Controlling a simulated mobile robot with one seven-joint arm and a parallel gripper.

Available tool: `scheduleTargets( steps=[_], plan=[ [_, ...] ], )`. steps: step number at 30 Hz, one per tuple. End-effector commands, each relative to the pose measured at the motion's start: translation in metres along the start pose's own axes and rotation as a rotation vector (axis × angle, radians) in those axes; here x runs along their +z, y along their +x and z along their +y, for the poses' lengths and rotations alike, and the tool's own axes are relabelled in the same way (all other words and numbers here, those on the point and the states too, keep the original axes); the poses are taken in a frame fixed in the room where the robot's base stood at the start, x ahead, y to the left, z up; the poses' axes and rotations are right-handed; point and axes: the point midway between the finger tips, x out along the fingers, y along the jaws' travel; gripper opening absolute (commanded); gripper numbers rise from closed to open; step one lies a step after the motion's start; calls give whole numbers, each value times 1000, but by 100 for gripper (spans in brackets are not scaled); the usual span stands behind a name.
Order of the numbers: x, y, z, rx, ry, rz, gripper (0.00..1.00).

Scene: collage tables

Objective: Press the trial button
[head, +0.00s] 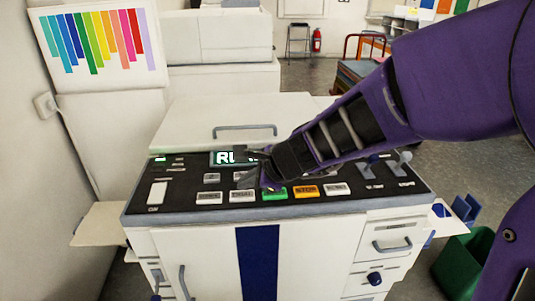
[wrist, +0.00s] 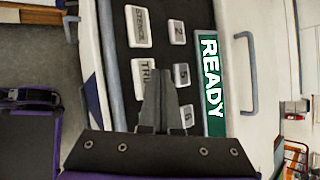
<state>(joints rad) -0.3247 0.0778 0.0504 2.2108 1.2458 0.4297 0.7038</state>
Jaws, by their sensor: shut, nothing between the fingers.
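The trial button (head: 242,196) is a white rectangular key in the front row of the dark control panel, just left of the green key. It also shows in the wrist view (wrist: 142,77), where its label reads "TRI" and the rest is hidden by my fingers. My gripper (head: 268,186) is over the panel near the trial button and the green key. In the wrist view its fingers (wrist: 158,74) are together and empty, overlapping the button's edge. I cannot tell whether they touch it.
White keys (head: 208,198) and an orange key (head: 306,191) flank it. The display (wrist: 209,75) reads "READY" and my arm partly covers it in the head view. Levers (head: 403,158) stand at the panel's right. A grey handle (head: 245,131) is behind the panel.

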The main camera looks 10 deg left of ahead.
Motion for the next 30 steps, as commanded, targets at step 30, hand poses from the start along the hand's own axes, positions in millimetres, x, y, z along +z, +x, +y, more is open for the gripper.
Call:
scheduleTargets(
  steps=[30],
  plan=[
    [25, -35, -25, 0, 0, 0, 0]
  ],
)
